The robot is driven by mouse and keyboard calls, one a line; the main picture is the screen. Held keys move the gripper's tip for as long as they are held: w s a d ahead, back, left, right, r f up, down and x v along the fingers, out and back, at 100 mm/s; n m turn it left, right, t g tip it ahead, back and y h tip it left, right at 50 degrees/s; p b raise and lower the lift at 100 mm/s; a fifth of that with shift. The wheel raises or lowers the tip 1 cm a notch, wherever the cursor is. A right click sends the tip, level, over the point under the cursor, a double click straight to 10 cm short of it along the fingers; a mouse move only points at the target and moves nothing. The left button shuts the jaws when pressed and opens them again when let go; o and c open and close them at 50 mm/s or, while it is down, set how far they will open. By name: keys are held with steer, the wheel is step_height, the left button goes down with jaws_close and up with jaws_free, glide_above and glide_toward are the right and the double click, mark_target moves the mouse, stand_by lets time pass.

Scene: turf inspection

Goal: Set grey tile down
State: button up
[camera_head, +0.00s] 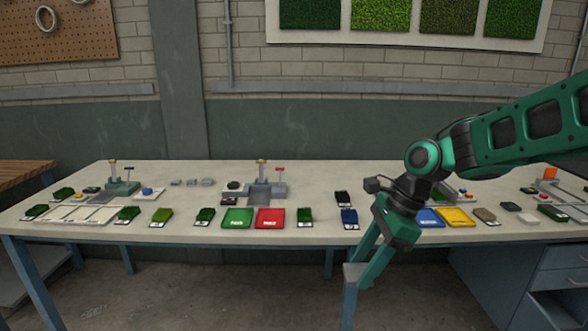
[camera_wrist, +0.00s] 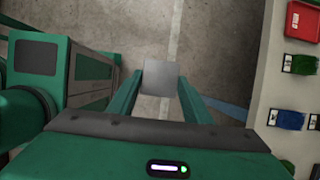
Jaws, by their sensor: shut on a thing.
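My gripper (camera_head: 367,272) is shut on a small square grey tile (camera_head: 353,273). In the wrist view the tile (camera_wrist: 160,78) sits between the two green fingers. The gripper points down in front of the table's front edge, and the tile hangs over the floor rather than over the tabletop. Part of the tile is hidden by the fingers.
The long table (camera_head: 185,232) carries several turf samples, a green tray (camera_head: 237,218), a red tray (camera_head: 270,219), a blue tray (camera_head: 428,217) and a yellow tray (camera_head: 455,217). A press-like device (camera_head: 265,187) stands at the middle. Bare tabletop lies behind the trays.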

steer(key=w, duration=0.1)
steer(key=w+d+f+n, duration=0.1)
steer(key=shift+w+d+f+n+g, duration=0.2)
steer(key=shift+w+d+n+g, duration=0.1)
steer(key=shift+g, duration=0.1)
steer(key=w+d+f+n+g+h, duration=0.45)
steer(key=w+d+f+n, duration=0.75)
steer(key=n, duration=0.4)
steer(key=w+d+f+x, duration=0.1)
steer(key=w+x, duration=0.1)
steer(key=x, duration=1)
steer(key=shift+s+d+f+t, duration=0.2)
steer(key=shift+d+f+t, duration=0.1)
steer(key=shift+t, duration=0.05)
